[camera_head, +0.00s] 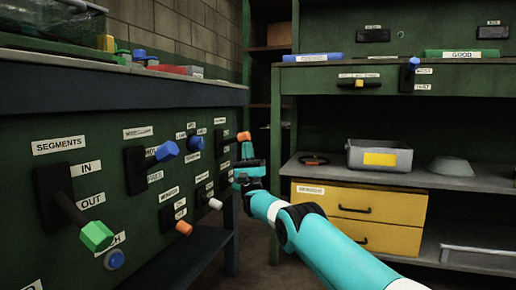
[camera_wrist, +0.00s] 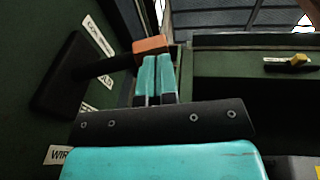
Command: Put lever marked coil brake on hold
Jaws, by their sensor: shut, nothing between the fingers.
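The coil brake lever has an orange tip (camera_head: 243,136) and sits at the far end of the green panel on the left. In the wrist view its orange tip (camera_wrist: 151,44) is on a dark arm that sticks out from a black plate (camera_wrist: 62,85). A label starting "COI" (camera_wrist: 97,36) is above it, and a partly covered label ending in "LD" (camera_wrist: 104,83) is below the arm. My gripper (camera_head: 247,152) is shut and empty. Its teal fingers (camera_wrist: 156,76) are just below the orange tip, close to it; I cannot tell whether they touch.
Other levers are on the same panel: a green-tipped one (camera_head: 97,235) by "SEGMENTS", a blue one (camera_head: 167,151) and a lower orange one (camera_head: 183,228). A workbench with yellow drawers (camera_head: 362,212) and a grey bin (camera_head: 378,155) stands at the right. Dark floor lies between.

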